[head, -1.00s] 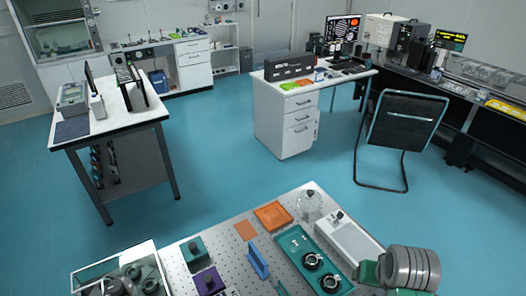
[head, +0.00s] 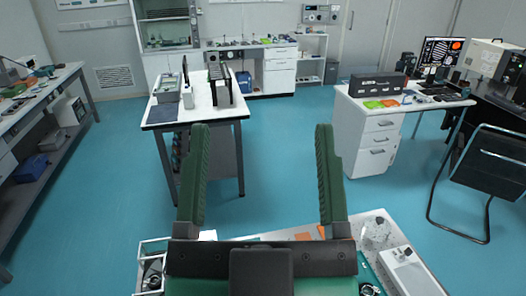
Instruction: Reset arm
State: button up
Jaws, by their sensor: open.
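My gripper (head: 262,170) is in the lower middle of the head view, its two green ribbed fingers pointing up and spread wide apart. Nothing is between the fingers; only blue floor and part of a white table show there. The gripper's dark body and green base cover much of the optical table (head: 376,222) at the bottom edge. Most of the things on that table are hidden behind it.
A white table (head: 222,112) with instruments stands ahead. A white desk (head: 345,108) with drawers and a black chair (head: 490,165) are at the right. A long workbench (head: 30,105) runs along the left. Blue floor (head: 285,125) lies open between them.

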notch_tip(320, 180, up, 20)
jog(key=p, duration=2)
jog(key=shift+r, duration=0.15)
jog(key=shift+a, duration=0.1)
